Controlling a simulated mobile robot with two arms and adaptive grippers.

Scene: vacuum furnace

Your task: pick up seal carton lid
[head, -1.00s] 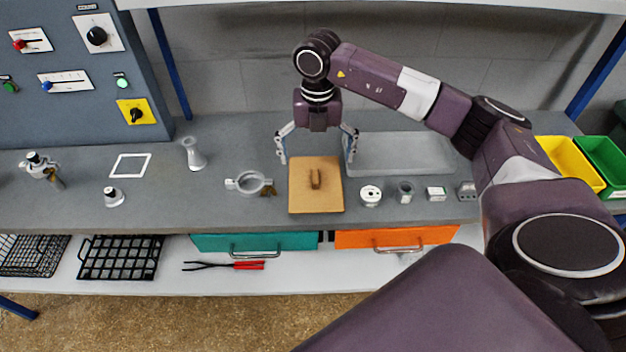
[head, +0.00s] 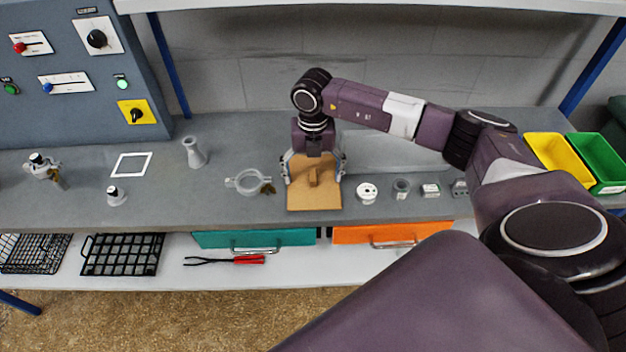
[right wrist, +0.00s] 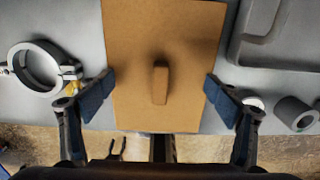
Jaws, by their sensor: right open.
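The seal carton lid (head: 314,197) is a flat tan square with a small raised tab handle (head: 313,177) in its middle, lying on the grey bench. It fills the centre of the right wrist view (right wrist: 135,50), where the handle (right wrist: 160,83) stands between my fingers. My right gripper (head: 314,176) is over the lid, its fingers wide open on either side of the handle. In the wrist view its blue-grey fingertips (right wrist: 155,93) lie near the lid's left and right edges. I cannot tell if they touch it. My left gripper is not in view.
A metal ring clamp (head: 248,182) lies left of the lid. A white spool (head: 367,193) and a grey ring (head: 401,188) stand to its right. A shallow grey tray (head: 400,152) lies behind. Yellow (head: 558,160) and green (head: 598,160) bins stand far right.

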